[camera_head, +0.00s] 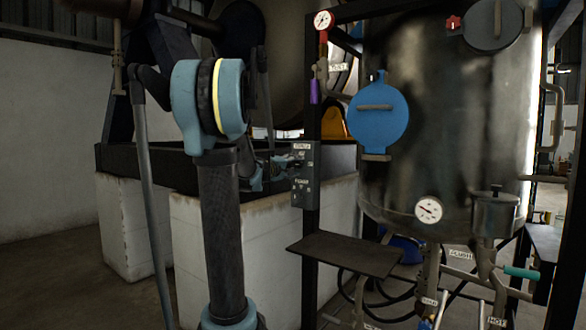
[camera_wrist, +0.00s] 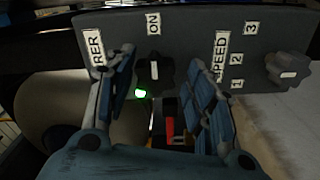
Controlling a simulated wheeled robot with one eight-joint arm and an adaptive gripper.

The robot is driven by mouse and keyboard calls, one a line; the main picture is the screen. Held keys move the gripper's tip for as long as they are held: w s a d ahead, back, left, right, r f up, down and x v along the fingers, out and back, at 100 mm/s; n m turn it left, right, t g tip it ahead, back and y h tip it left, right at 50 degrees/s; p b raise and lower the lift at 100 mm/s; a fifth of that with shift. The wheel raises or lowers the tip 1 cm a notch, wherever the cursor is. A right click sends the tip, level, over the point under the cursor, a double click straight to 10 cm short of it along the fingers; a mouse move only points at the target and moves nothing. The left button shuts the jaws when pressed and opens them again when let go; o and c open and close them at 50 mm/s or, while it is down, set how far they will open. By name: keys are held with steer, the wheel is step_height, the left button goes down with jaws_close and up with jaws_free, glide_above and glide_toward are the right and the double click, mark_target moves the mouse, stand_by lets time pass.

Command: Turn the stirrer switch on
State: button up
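The grey control box (camera_head: 305,190) is fixed to a dark upright post in the head view. In the wrist view its panel (camera_wrist: 190,35) fills the top, with a partly hidden label ending "RER" and an "ON" label. The dark stirrer switch knob (camera_wrist: 154,72) lies below "ON", its white mark running roughly up and down. A green light (camera_wrist: 140,93) glows just below it. My gripper (camera_wrist: 160,75) is open, with its blue fingers either side of the knob; contact cannot be told. In the head view my gripper (camera_head: 278,165) is at the box's left side.
A second knob (camera_wrist: 288,70) beside the "SPEED" label and numbers is right of my right finger. In the head view, a flat dark shelf (camera_head: 345,253) lies below the box, and a large metal tank (camera_head: 450,120) with a blue round cover (camera_head: 378,125) stands to the right.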

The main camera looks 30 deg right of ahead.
steer(key=shift+r, duration=0.15)
steer(key=shift+a, duration=0.15)
steer(key=v, duration=1.1)
steer(key=shift+a, duration=0.35)
steer(key=s+a+f+g+y, duration=0.2)
steer(key=s+a+f+y, duration=0.6)
steer(key=s+a+f, duration=0.5)
steer(key=s+a+f+m+g+y, duration=0.1)
steer(key=s+a+f+g+y, duration=0.1)
steer(key=s+a+f+y, duration=0.6)
steer(key=s+a+f, duration=0.2)
steer(key=a+f, duration=0.4)
steer(key=f, duration=0.1)
steer(key=s+a+f, duration=0.3)
steer(key=a+f, duration=0.3)
steer(key=f, duration=0.2)
steer(key=shift+s+g+y, duration=0.25)
steer(key=shift+g+y, duration=0.05)
steer(key=shift+g, duration=0.1)
